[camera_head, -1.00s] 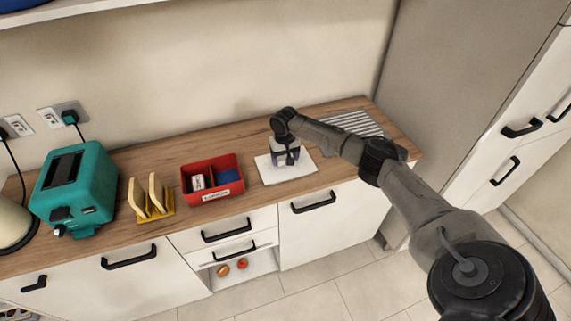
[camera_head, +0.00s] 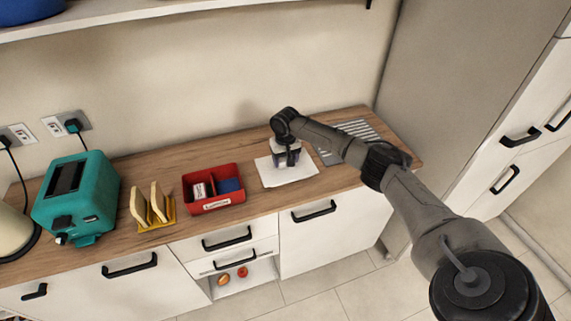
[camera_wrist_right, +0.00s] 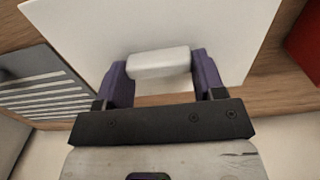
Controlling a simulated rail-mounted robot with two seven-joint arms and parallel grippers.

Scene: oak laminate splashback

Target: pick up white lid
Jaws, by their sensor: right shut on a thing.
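The white lid (camera_head: 275,180) is a flat, thin rectangle over the wooden counter, between the red box and the striped rack. In the right wrist view the lid (camera_wrist_right: 80,25) fills the upper middle, with a white block-like handle (camera_wrist_right: 158,63) on it. My right gripper (camera_head: 286,160) points down over the lid. In the right wrist view its purple fingers (camera_wrist_right: 158,75) are shut on the handle's two ends. The lid looks level and seems slightly above the counter; the gap beneath it is hard to see. My left gripper is not in view.
An open red box (camera_head: 212,207) with two compartments stands left of the lid, holding a white and a blue item. Further left are a yellow toast rack (camera_head: 158,223) and a teal toaster (camera_head: 88,205). A striped rack (camera_head: 355,130) lies close on the right.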

